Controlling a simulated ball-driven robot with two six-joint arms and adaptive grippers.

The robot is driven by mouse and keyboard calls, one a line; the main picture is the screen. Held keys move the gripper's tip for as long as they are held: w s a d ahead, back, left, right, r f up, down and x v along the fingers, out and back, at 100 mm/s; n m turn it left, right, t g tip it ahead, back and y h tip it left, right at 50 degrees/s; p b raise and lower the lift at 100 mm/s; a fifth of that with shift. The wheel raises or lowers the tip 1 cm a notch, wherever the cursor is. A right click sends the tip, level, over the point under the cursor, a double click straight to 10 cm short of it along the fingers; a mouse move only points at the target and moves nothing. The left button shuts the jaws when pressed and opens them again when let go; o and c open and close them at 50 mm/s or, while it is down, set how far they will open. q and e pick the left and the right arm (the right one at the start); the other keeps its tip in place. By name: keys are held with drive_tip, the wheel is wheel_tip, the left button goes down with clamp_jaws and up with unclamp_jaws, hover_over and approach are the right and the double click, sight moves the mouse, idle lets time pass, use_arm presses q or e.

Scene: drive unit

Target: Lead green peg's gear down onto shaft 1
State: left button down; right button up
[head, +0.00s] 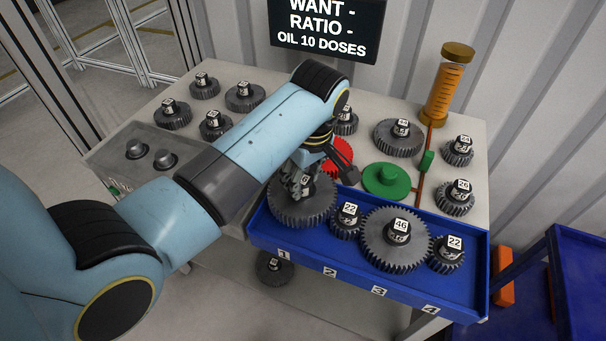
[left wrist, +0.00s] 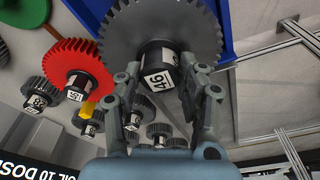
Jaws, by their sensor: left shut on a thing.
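A large dark grey gear (head: 302,212) is at the left end of the blue tray (head: 370,268), above the label 1 (head: 283,253). A green disc with a raised centre (head: 387,181) lies behind the tray. My right gripper is not in view.
Along the tray stand a gear marked 22 (head: 347,222), a large one marked 46 (head: 396,241) and another 22 (head: 447,254). A red gear (head: 337,156) is behind my gripper. More gears, an orange cylinder (head: 444,90) and a sign (head: 327,27) stand farther back.

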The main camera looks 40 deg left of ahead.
sight(303, 190)
use_arm(q)
drive_tip(key=shift+w+f, duration=0.1)
drive_tip(key=shift+f, duration=0.15)
drive_tip(key=shift+f+b, duration=0.9)
drive_tip(key=shift+f, duration=0.75)
drive_tip(key=shift+f, duration=0.1)
